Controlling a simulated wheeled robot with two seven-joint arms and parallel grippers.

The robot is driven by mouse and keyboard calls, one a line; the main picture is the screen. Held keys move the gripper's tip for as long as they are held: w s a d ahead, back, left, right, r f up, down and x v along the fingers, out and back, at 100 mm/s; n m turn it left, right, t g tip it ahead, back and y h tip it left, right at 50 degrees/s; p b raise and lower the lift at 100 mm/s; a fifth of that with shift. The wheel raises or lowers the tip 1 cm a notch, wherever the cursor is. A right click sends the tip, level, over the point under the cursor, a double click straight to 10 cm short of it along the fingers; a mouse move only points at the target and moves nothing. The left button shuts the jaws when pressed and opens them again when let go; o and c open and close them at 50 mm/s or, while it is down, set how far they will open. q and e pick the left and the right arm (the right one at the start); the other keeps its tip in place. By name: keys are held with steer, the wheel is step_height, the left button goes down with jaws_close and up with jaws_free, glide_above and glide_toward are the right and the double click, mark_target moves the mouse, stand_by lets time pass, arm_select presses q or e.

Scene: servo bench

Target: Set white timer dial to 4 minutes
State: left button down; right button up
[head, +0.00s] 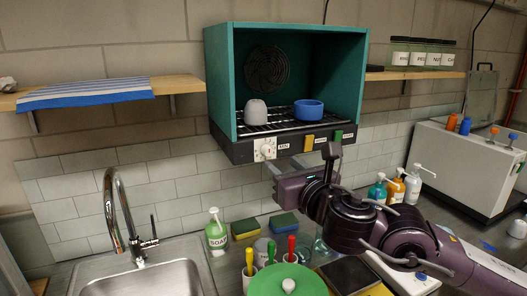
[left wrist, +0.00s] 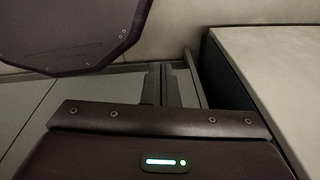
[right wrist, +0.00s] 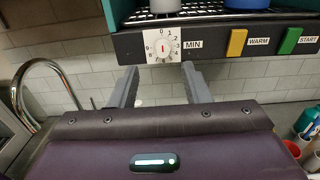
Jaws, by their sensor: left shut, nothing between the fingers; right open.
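The white timer dial (head: 265,149) sits on the dark front panel under the teal oven box. In the right wrist view the dial (right wrist: 163,48) is a round knob with a red mark, on a white plate with numbers and "MIN" beside it. The red mark stands about upright, roughly towards the 0. My right gripper (right wrist: 161,88) is open and empty, its two fingers below and either side of the dial, apart from it. In the head view this gripper (head: 272,170) is just below the panel. My left gripper (left wrist: 165,85) is shut and empty, away from the dial.
A yellow WARM button (right wrist: 237,43) and a green START button (right wrist: 290,41) are right of the dial. A grey cup (head: 255,110) and a blue bowl (head: 308,109) stand on the oven rack. The tap (head: 118,215) rises at lower left.

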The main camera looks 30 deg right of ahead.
mark_target(269, 152)
steer(key=w+p, duration=0.1)
steer(key=w+d+p, duration=0.1)
steer(key=w, duration=0.1)
steer(key=shift+w+r, duration=0.15)
steer(key=shift+w, duration=0.05)
steer(key=shift+w+a, duration=0.1)
steer(key=shift+w, duration=0.2)
steer(key=shift+w+p, duration=0.4)
steer(key=shift+w, duration=1.1)
arm_select(q)
steer(key=shift+g, duration=0.3)
steer(key=s+r, duration=0.3)
steer(key=shift+s+d, duration=0.35)
arm_select(e)
steer(key=shift+c, duration=0.4)
